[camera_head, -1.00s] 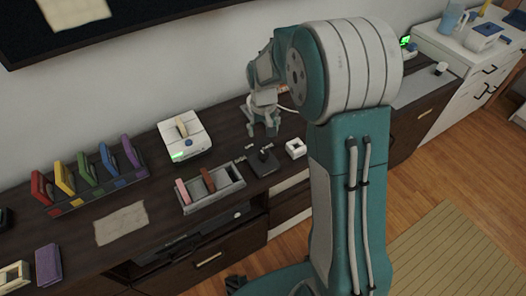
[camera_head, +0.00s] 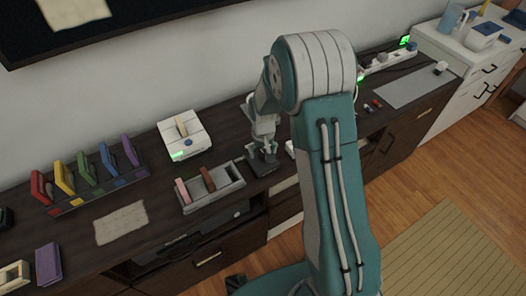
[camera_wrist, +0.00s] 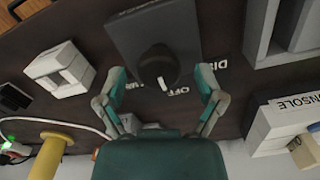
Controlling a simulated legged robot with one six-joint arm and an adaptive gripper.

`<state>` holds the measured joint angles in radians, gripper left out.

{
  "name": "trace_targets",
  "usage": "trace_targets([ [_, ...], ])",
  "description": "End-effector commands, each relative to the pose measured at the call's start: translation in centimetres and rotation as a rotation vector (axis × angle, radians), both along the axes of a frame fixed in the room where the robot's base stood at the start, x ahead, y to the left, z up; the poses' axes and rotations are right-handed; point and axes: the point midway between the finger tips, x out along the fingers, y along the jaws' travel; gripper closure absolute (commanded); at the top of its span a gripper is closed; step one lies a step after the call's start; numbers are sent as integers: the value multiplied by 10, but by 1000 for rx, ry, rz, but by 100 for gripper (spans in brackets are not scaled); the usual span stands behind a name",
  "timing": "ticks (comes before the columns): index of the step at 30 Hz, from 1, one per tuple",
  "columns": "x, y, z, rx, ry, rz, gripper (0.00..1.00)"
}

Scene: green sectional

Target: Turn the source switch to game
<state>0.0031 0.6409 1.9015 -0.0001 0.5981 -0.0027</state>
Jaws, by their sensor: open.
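The source switch is a dark square plate (camera_wrist: 125,28) with a round black knob (camera_wrist: 158,62) in the wrist view. A white mark on the knob faces the "OFF" label. Letters reading "DIS" show to the right, and letters to the left are partly hidden by a finger; I cannot read "game". My gripper (camera_wrist: 160,85) is open, one finger on each side of the knob, with gaps visible. In the head view my gripper (camera_head: 262,150) is over the switch plate (camera_head: 262,166), and hides most of it.
A grey tray (camera_head: 229,185) with pink and brown pieces sits left of the switch. A white console (camera_head: 197,144) stands behind the tray. A white hollow block (camera_wrist: 53,78) and a white cable (camera_wrist: 62,121) show in the wrist view. A colourful rack (camera_head: 75,203) is farther left.

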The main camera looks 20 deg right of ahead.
Motion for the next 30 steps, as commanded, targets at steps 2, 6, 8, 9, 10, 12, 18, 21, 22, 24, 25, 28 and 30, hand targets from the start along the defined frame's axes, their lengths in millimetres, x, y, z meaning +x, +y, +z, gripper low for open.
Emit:
trace_targets([
  [2,0,0,0,0,0,0,13],
  [6,0,0,0,0,0,0,58],
  [8,0,0,0,0,1,0,84],
  [9,0,0,0,0,1,0,95],
  [10,0,0,0,0,1,0,95],
  [12,0,0,0,0,1,0,95],
  [18,0,0,-1,0,2,-14,95],
  [21,0,0,-1,0,2,-41,95],
  [22,0,0,-1,0,2,-53,95],
  [24,0,0,-1,0,3,-87,95],
  [25,0,0,-1,0,3,-104,95],
  [28,0,0,-1,0,3,-173,95],
  [30,-1,0,-2,0,4,-229,95],
])
